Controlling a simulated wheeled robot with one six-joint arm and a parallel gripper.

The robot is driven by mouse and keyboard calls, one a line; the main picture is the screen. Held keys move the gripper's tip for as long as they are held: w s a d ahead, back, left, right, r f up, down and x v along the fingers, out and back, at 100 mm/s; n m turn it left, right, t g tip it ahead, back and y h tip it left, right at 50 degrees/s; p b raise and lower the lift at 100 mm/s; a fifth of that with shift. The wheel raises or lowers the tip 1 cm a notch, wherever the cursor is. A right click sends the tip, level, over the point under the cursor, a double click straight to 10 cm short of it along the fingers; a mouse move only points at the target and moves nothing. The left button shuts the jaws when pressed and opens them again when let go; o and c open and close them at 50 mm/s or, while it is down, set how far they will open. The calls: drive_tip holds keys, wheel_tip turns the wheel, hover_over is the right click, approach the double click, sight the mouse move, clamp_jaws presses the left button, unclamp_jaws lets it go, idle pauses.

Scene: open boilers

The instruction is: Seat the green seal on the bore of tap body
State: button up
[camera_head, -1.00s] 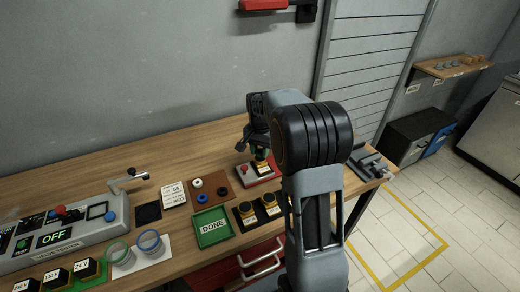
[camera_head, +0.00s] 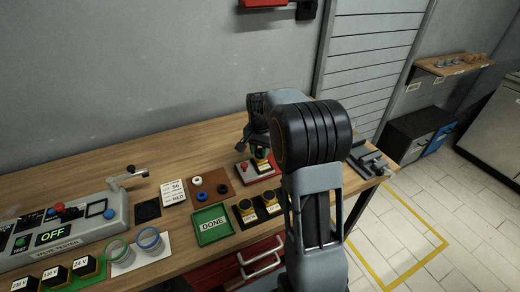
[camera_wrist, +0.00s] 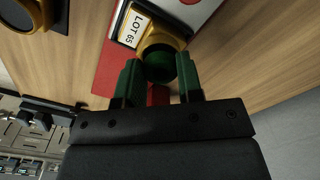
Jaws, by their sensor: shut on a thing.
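The tap body (camera_head: 262,167) stands on a red base (camera_head: 250,172) towards the back of the bench. In the wrist view it has a yellow ring (camera_wrist: 172,35) and a white "LOT 65" label (camera_wrist: 132,29). My gripper (camera_wrist: 160,76) has green fingers either side of the green seal (camera_wrist: 160,68), shut on it. The seal lies in front of the yellow ring, at the tap body's mouth. I cannot tell whether it touches the bore or is just short of it. In the head view my gripper (camera_head: 259,144) is over the tap body, partly hidden by my arm.
A brown mat (camera_head: 217,173) holds white, black and blue rings. A green DONE tray (camera_head: 212,239) and two more yellow-ringed bodies (camera_head: 257,208) stand in front. A grey tester (camera_head: 85,232) is at left, a grey vice-like fixture (camera_head: 370,160) at right.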

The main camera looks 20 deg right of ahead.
drive_tip(key=shift+f, duration=0.4)
idle(0.3)
drive_tip(key=o, duration=1.3)
drive_tip(key=shift+r, duration=0.1)
drive_tip(key=shift+r+p, duration=2.7)
drive_tip(key=shift+r, duration=0.75)
